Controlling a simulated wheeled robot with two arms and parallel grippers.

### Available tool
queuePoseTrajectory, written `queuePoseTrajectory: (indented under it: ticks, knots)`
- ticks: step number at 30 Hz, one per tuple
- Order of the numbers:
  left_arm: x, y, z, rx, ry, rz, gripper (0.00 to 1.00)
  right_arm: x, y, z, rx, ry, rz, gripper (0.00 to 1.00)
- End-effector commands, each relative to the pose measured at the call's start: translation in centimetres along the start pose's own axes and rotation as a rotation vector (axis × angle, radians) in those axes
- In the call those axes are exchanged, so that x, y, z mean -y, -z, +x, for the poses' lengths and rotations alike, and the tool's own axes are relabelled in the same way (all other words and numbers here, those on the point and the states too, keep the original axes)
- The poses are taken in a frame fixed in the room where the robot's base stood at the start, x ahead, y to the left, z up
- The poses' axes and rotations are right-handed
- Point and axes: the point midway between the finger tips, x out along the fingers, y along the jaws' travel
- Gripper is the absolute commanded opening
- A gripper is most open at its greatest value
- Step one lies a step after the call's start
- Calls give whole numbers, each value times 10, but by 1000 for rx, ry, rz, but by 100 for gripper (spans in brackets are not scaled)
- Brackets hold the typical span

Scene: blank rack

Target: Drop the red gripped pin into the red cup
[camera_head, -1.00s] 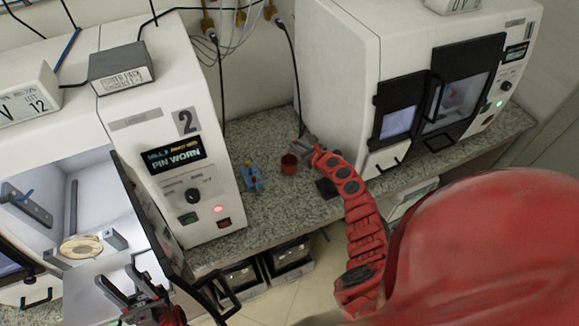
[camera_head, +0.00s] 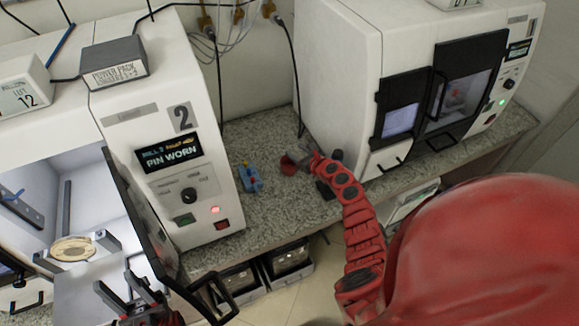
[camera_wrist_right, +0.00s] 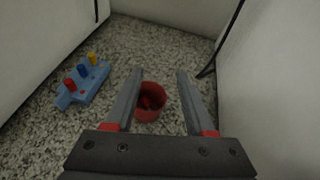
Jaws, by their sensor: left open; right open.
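The red cup (camera_wrist_right: 163,107) stands on the speckled counter, below and between the fingers of my right gripper (camera_wrist_right: 160,73). A red piece that looks like the pin (camera_wrist_right: 147,102) lies inside the cup; its exact pose is dark and unclear. My right gripper's fingers are apart with nothing between them. In the head view the cup (camera_head: 287,165) is partly hidden by my right gripper (camera_head: 297,163). My left gripper (camera_head: 126,296) is open and empty at the lower left, in front of the open machine.
A blue rack (camera_wrist_right: 72,98) with red and yellow pins stands left of the cup; it also shows in the head view (camera_head: 250,180). A white machine marked 2 (camera_head: 185,150) stands left, its dark door (camera_head: 142,215) open. Another white machine (camera_head: 340,80) stands right.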

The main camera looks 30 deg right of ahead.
Motion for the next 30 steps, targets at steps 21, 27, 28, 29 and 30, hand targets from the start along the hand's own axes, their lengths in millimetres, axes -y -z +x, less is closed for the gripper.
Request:
queuePoseTrajectory:
  ticks: [21, 27, 28, 29, 30]
  knots:
    - [0, -1, -5, 0, 0, 0, 45, -3, 4, -88, -5, -6, -6, 54]
    - [-1, -2, -15, 0, 0, 0, 45, 2, 5, -130, -3, 3, -3, 54]
    - [-1, -3, -16, 0, 0, 0, 45, 1, 5, -136, -3, 1, -4, 54]
    - [-1, -3, -17, 0, 0, 0, 45, 0, 5, -142, -4, -1, -3, 54]
    - [-1, -3, -19, 0, 0, 0, 45, -2, 6, -149, -7, -2, 0, 54]
